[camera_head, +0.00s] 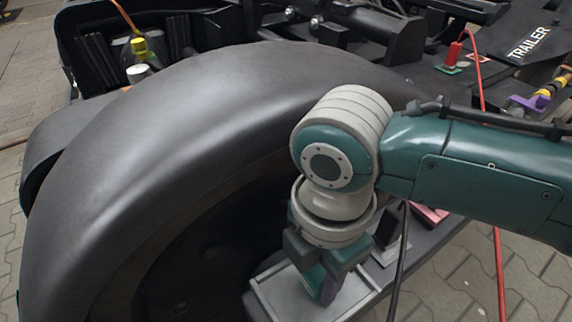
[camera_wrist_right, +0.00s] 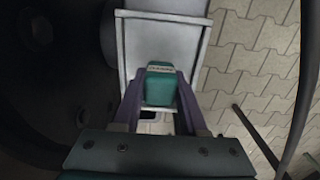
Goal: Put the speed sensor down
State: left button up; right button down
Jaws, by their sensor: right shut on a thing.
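The speed sensor (camera_wrist_right: 160,88) is a small teal block with a pale label, seen in the right wrist view between the two purple fingers of my right gripper (camera_wrist_right: 158,98). The gripper is shut on it. In the head view my right gripper (camera_head: 326,284) points down over a shallow grey metal tray (camera_head: 276,294), which also shows in the wrist view (camera_wrist_right: 160,14). The sensor is over the tray floor; I cannot tell whether it touches it. In the head view the sensor is mostly hidden by the gripper. My left gripper is out of view.
A red cable (camera_head: 497,250) and a black cable hang at the right. Paving (camera_wrist_right: 258,40) lies right of the tray.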

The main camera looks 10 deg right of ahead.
jog(key=shift+f, duration=0.15)
jog(key=shift+c, duration=2.2)
grip_release()
